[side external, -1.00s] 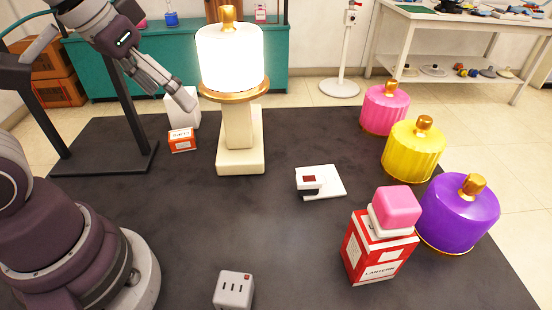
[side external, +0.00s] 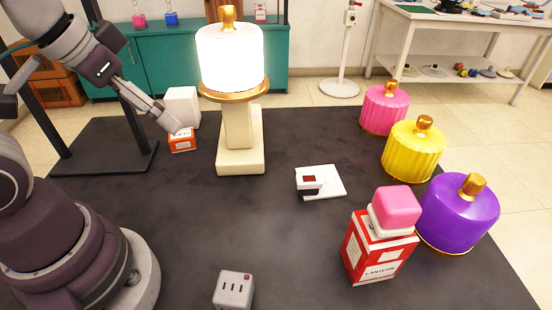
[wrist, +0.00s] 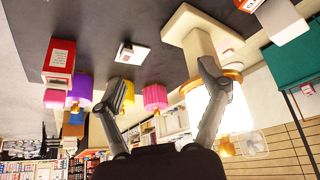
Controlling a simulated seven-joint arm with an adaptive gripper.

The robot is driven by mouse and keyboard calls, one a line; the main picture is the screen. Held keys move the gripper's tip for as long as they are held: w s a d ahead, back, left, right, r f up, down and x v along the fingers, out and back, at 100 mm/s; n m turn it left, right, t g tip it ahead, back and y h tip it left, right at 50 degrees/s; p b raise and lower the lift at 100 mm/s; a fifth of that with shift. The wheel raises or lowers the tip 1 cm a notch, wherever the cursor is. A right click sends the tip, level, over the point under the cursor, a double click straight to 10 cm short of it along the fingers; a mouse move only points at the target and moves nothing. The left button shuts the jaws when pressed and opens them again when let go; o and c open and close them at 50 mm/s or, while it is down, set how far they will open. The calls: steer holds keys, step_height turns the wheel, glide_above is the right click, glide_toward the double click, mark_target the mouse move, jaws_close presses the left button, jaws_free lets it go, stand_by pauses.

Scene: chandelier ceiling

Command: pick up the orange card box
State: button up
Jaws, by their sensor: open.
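The small orange card box (side external: 182,143) with a white label band sits on the dark mat, in front of a white box and left of the lamp. My gripper (side external: 172,123) is just above it in the side view, its fingertips overlapping the box's upper edge; I cannot tell whether they touch. In the wrist view the orange box (wrist: 249,4) is at the top edge, partly cut off. There my gripper (wrist: 162,80) has its fingers spread wide with nothing between them, and the box lies outside them.
A white box (side external: 183,106) stands right behind the orange box. A lit lamp (side external: 240,150) on a cream stand is to the right. A white device (side external: 328,182), a red lantern box (side external: 368,255) and coloured shades are farther right.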

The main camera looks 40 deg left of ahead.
steer(key=o, duration=0.4)
steer(key=shift+c, duration=0.2)
steer(key=n+g+y, duration=0.3)
steer(key=n+y, duration=0.1)
steer(key=n, duration=0.8)
glide_toward(181, 135)
steer(key=f, duration=0.1)
steer(key=x, duration=1)
steer(key=shift+w+a, duration=0.1)
steer(key=shift+a, duration=0.05)
